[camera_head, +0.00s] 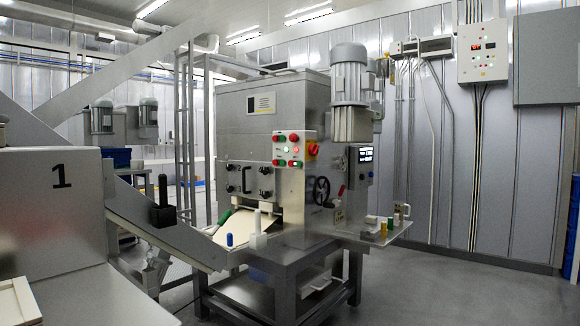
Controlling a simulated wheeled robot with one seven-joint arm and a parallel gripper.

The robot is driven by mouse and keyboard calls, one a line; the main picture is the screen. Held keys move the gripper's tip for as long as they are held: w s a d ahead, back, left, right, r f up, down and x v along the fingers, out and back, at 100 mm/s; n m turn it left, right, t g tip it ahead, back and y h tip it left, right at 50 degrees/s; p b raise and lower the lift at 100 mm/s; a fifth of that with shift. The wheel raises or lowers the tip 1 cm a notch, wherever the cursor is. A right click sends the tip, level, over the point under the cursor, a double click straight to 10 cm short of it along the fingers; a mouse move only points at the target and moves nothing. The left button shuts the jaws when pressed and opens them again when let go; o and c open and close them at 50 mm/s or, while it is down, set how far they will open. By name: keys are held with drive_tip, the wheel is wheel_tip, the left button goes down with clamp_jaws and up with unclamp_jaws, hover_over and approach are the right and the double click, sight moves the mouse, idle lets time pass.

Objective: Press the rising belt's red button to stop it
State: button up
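The sloping metal frame (180,238), which looks like the rising belt, runs from beside the grey housing marked "1" (60,225) down toward the pasta machine (262,125). A black upright post (163,203) stands on the frame. I cannot make out a red button on the frame itself. The machine's front has a small button panel (294,149) with red and green buttons, and a red and yellow rotary switch (312,149) at its right edge. Which button belongs to the belt cannot be told. My gripper is not in view.
A side shelf (390,234) with small coloured items juts out on the machine's right. The floor (450,290) at the right is clear. The housing and sloping frame fill the left.

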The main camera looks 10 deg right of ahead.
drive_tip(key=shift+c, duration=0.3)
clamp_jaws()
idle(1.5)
